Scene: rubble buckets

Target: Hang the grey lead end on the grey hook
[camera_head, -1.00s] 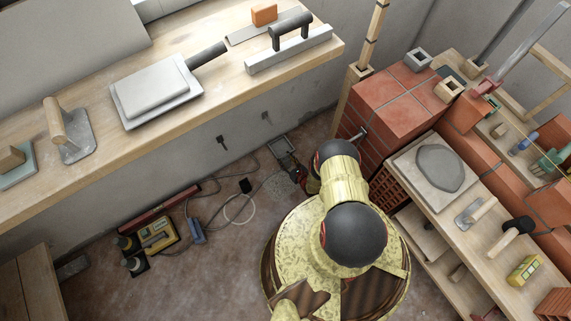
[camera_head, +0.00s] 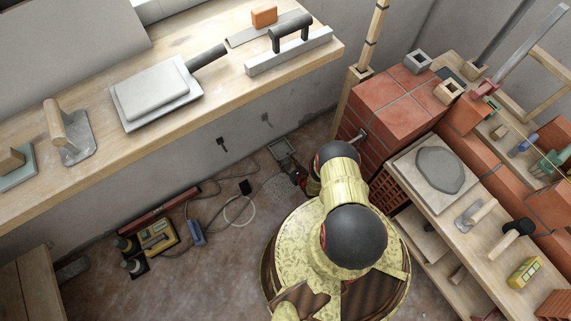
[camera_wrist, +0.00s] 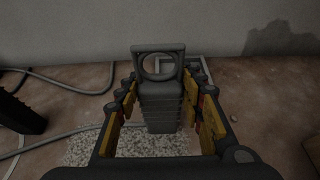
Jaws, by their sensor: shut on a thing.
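The grey lead end (camera_wrist: 160,100) is a dark grey ribbed block with a ring at its far end, seen in the wrist view. My gripper (camera_wrist: 162,100) is shut on it, with yellow-padded fingers on both sides. In the head view my gripper (camera_head: 299,175) is low near the wall, partly hidden by my arm, and the lead end is hard to make out there. Two small hooks are on the wall under the bench: a dark one (camera_head: 221,144) and one that looks greyer (camera_head: 265,118). The held end is apart from both.
A black lead end (camera_head: 245,186) and a blue one (camera_head: 197,233) lie on the floor among cables. A yellow tool (camera_head: 157,236) stands left of them. A grey tray-like frame (camera_head: 281,147) is by the wall. The bench (camera_head: 215,98) overhangs the hooks; a brick pier (camera_head: 393,100) stands right.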

